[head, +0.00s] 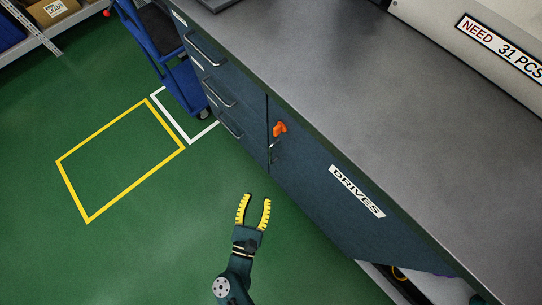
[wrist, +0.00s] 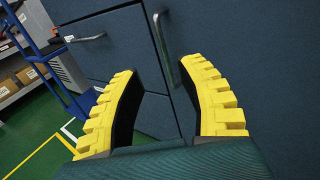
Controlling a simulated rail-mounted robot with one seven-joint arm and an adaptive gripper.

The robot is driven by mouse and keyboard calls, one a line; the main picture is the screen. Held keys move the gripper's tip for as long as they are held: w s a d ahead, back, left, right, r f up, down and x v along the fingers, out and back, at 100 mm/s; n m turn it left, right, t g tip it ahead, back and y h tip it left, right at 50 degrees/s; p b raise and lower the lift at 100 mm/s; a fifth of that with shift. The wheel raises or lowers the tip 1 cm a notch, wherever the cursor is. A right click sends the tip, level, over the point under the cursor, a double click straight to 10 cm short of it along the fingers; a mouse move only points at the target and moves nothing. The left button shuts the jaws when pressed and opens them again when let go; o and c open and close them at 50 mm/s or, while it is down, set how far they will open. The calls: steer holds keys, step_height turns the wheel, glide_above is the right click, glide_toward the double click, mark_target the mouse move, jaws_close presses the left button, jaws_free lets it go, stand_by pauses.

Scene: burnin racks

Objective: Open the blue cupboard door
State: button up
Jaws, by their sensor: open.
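The blue cupboard door (head: 315,190) is a dark blue panel under the workbench with a white DRIVES label (head: 357,191). It looks shut, in line with the drawers on its left. Its upright metal handle (head: 273,150) is near its left edge, with an orange piece (head: 280,129) just above. My gripper (head: 257,198) is open and empty, in front of the door's lower left part, short of the handle in the picture. In the wrist view the door (wrist: 255,55) fills the right, and a dark handle (wrist: 162,35) shows between the yellow fingertips, apart from them.
Drawers with bar handles (head: 218,92) are left of the door. A blue trolley (head: 182,85) stands beyond them. A dark open space with items (head: 400,275) is right of the door. Green floor (head: 130,250) around my gripper is clear, with a yellow marked square (head: 71,190).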

mark_target(270, 152)
steer(key=b+x, duration=0.2)
steer(key=x, duration=1.4)
steer(key=shift+w+b, duration=0.3)
steer(key=shift+b, duration=0.05)
jaws_close()
